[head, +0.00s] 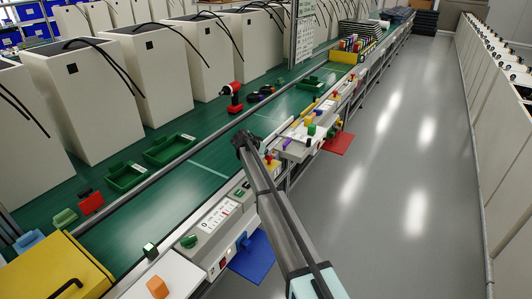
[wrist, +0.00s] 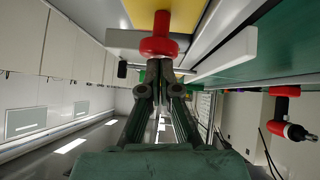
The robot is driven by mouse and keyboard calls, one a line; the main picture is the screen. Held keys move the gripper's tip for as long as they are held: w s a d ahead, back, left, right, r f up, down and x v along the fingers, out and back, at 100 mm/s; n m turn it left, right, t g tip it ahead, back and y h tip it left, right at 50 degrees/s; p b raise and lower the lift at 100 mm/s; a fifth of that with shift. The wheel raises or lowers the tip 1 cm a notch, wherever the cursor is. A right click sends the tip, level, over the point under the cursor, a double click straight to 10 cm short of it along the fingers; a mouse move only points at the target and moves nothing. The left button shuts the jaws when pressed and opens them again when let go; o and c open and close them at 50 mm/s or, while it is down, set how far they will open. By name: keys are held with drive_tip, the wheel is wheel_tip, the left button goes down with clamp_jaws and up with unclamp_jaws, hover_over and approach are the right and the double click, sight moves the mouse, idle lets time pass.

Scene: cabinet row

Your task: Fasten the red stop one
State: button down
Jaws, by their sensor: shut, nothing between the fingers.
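In the wrist view, a red stop (wrist: 158,47) with a round collar and a narrower red stem sits straight ahead of my gripper (wrist: 160,66). My fingers are shut and empty, with the tips right at the collar; I cannot tell whether they touch it. A grey-white plate or block lies behind the collar, with a yellow surface beyond it. In the head view, my gripper (head: 243,139) is over the near edge of the green bench, beside small red and yellow parts (head: 269,160). My arm partly hides that spot.
A control box (head: 215,225) with a dial and green knob stands on the near rail. A red drill (head: 232,97) and green trays (head: 168,149) are on the bench. White cabinets (head: 75,95) line the left.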

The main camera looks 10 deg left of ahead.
drive_tip(key=shift+f+b, duration=1.2)
drive_tip(key=shift+b, duration=0.1)
drive_tip(key=shift+s, duration=0.2)
drive_tip(key=shift+s+d+f, duration=0.1)
drive_tip(key=shift+f, duration=0.1)
drive_tip(key=r, duration=0.4)
drive_tip(key=shift+w+a+r, duration=0.15)
drive_tip(key=shift+w+a, duration=0.15)
drive_tip(key=b+v, duration=0.2)
drive_tip(key=v, duration=0.8)
drive_tip(key=shift+r, duration=0.4)
drive_tip(key=shift+a, duration=0.15)
